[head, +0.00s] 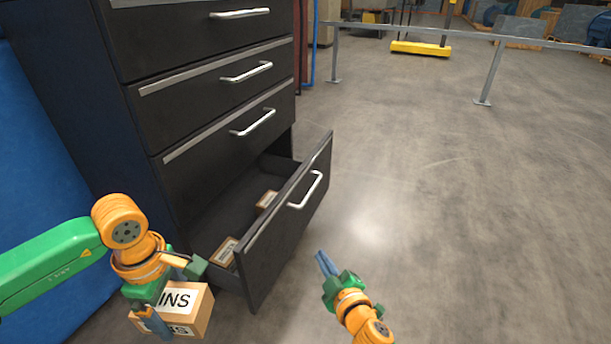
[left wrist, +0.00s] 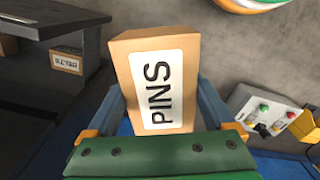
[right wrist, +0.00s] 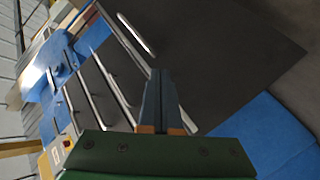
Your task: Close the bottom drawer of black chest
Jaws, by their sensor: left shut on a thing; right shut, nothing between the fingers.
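The black chest (head: 146,62) stands at the left, with its upper drawers shut. Its bottom drawer (head: 262,262) is pulled out, and small cardboard boxes lie inside it, one near the front (head: 224,252) and one further back (head: 266,201). The drawer has a silver bar handle (head: 306,190). My left gripper (head: 170,296) is shut on a cardboard box labelled PINS (left wrist: 160,85), held beside the drawer's near end. My right gripper (head: 322,262) is shut and empty, in front of the drawer front and apart from it. The right wrist view shows its closed fingers (right wrist: 160,100) before the dark drawer front.
A blue surface (head: 40,180) stands left of the chest. The grey floor (head: 460,200) right of the drawer is clear. A metal railing (head: 490,75) and a yellow barrier base (head: 421,48) stand further back.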

